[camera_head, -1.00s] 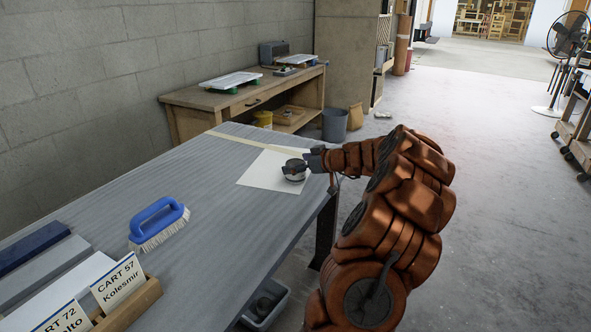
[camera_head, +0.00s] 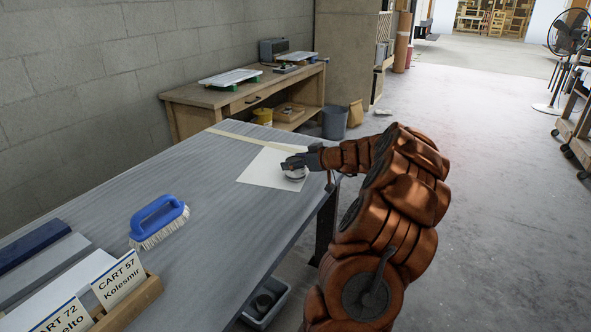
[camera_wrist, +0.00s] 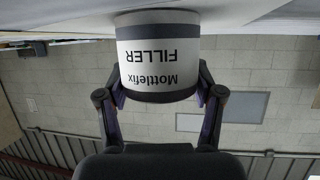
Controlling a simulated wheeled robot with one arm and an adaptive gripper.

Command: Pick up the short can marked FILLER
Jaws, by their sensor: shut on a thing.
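The short can (camera_wrist: 160,75) is white with dark bands, and its label reads "Mottlefix FILLER", upside down in the wrist view. In the head view the can (camera_head: 295,175) is at the white sheet (camera_head: 262,176) on the grey table, partly hidden by my gripper (camera_head: 291,163). In the wrist view my gripper (camera_wrist: 159,90) has one finger on each side of the can and is shut on it. The can's base lies close to the white surface; I cannot tell whether it touches.
A blue brush (camera_head: 158,220) lies on the table (camera_head: 215,235) to the left. A wooden card holder (camera_head: 130,303) with name cards stands at the front left. A grey bin (camera_head: 265,303) is below the table edge. A wooden bench (camera_head: 240,97) stands behind.

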